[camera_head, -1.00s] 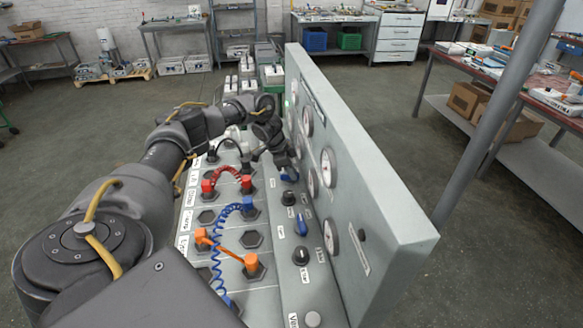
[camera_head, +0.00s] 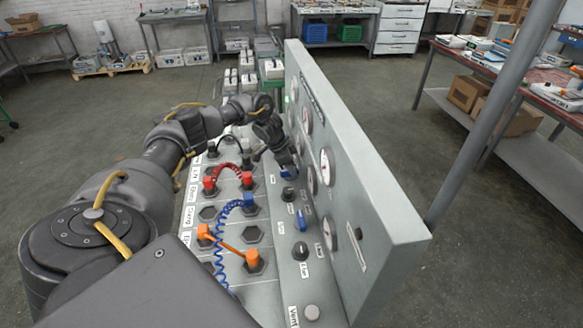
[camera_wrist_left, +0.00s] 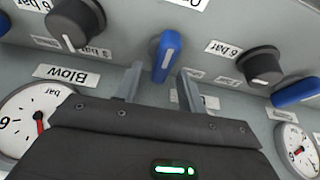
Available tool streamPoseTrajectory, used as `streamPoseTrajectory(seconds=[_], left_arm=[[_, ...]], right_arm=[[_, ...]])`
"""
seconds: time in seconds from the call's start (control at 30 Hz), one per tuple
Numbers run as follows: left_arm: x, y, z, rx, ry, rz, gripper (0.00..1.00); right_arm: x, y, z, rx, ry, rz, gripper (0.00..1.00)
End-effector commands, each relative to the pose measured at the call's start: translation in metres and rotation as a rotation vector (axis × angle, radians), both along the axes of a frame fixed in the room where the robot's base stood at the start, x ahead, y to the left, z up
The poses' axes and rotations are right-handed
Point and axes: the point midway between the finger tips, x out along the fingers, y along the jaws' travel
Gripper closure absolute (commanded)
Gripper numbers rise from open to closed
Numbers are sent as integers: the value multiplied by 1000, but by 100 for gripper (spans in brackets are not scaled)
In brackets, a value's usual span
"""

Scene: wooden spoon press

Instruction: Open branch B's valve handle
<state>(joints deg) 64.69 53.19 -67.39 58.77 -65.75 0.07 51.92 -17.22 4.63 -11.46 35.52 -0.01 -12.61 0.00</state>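A blue valve handle (camera_wrist_left: 165,55) with a pale stripe stands between the two fingers of my left gripper (camera_wrist_left: 158,72) in the left wrist view. The fingers are spread, with a visible gap beside the handle's upper part; contact lower down cannot be told. In the head view my left gripper (camera_head: 286,160) is at the sloped panel's far part, above a blue handle (camera_head: 287,173). A second blue handle (camera_head: 301,220) sits nearer on the same panel. Which handle is branch B's is not readable. My right gripper is not in view.
Black knobs (camera_wrist_left: 264,66) flank the handle in the left wrist view, and gauges (camera_wrist_left: 27,117) lie close below. In the head view a tall grey gauge panel (camera_head: 365,190) rises on the right. Red, blue and orange hoses (camera_head: 228,240) run over the left deck.

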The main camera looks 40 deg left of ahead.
Motion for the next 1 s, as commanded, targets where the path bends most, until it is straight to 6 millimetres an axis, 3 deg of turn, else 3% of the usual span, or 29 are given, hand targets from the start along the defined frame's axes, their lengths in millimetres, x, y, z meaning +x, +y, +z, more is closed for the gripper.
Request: streamPoseTrajectory(seconds=[0.17, 0.6, 1.0], left_arm=[[-4, 5, 16, 0, -4, 1, 60], [-28, 23, 89, 0, -4, 0, 60], [-32, 25, 99, 0, 0, 0, 60]], right_arm=[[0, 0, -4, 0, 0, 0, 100], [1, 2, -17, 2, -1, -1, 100], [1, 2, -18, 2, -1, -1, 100]])
